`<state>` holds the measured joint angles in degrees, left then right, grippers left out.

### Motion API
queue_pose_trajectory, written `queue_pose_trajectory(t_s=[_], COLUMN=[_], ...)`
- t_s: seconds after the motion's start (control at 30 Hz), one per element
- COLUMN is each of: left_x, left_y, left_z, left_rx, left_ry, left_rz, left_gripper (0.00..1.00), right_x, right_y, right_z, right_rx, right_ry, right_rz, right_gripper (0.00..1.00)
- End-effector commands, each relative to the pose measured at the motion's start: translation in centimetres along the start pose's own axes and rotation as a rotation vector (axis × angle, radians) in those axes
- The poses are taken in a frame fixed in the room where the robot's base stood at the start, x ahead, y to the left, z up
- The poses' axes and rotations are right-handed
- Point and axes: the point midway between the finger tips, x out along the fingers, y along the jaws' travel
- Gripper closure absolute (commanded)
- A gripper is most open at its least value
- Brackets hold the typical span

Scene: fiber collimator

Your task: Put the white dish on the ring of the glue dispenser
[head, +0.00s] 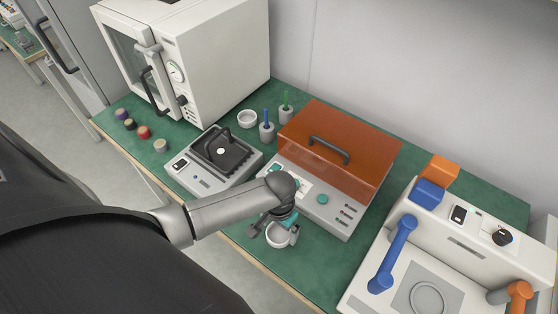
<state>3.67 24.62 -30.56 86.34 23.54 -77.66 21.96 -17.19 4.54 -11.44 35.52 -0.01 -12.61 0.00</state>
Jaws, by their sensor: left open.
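A small white dish (278,240) stands near the front edge of the green table, in front of the orange-lidded box. My left gripper (272,230) is right over it, pointing down and open, with its fingers at the dish's rim. The gripper hides part of the dish, and I cannot tell whether the fingers touch it. The white machine at the lower right, which looks like the glue dispenser (458,250), has a grey plate with a bare ring (428,298) on it. The ring is cut by the bottom of the picture. My right gripper is not in view.
The orange-lidded box (340,141) is close behind the gripper. A blue handle (393,254) rises between dish and ring. A second white dish (247,118), a black-topped device (218,160), several coloured jars (143,132) and a white oven (205,60) stand left.

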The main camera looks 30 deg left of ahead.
Motion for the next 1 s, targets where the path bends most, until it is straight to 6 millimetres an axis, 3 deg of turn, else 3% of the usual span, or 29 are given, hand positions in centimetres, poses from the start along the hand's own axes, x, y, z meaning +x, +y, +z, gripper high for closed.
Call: queue_pose_trajectory(t_s=[0.13, 0.43, 1.0], left_x=[1.8, 1.9, 1.9], left_y=[0.0, 0.0, 0.0], left_z=[0.0, 0.0, 0.0], left_rx=[0.001, 0.002, 0.001], left_ry=[0.000, 0.001, 0.001], left_rz=[-0.001, 0.000, 0.000], left_gripper=[0.00, 0.01, 0.65], right_x=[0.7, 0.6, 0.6], right_y=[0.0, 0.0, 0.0], right_z=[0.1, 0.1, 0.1], right_rx=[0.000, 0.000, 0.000], right_ry=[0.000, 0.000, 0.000], right_rz=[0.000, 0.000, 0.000], right_gripper=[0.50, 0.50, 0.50])
